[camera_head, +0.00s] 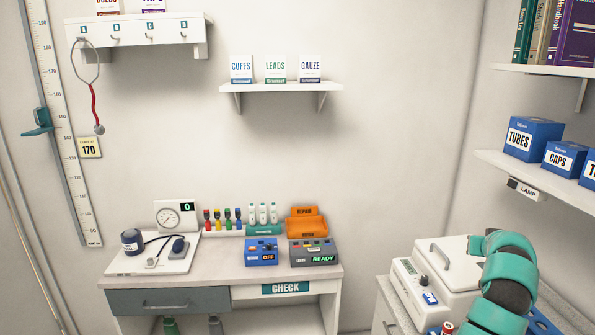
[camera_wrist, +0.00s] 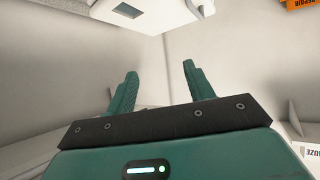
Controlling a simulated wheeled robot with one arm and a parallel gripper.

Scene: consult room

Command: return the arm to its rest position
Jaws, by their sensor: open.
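My gripper (camera_wrist: 158,88) shows in the wrist view with its two green fingers spread apart and nothing between them. Beyond the fingers are pale walls and a corner. In the head view my green and black arm rises at the lower right, in front of the white machine (camera_head: 448,262). The gripper itself cannot be made out in the head view.
A desk (camera_head: 220,277) holds a gauge, a blue box (camera_head: 261,252) reading OFF and a grey box (camera_head: 313,253) reading READY. Wall shelves (camera_head: 281,87) hold boxes. The right shelf (camera_head: 545,181) hangs above my arm. The wall between the shelves is bare.

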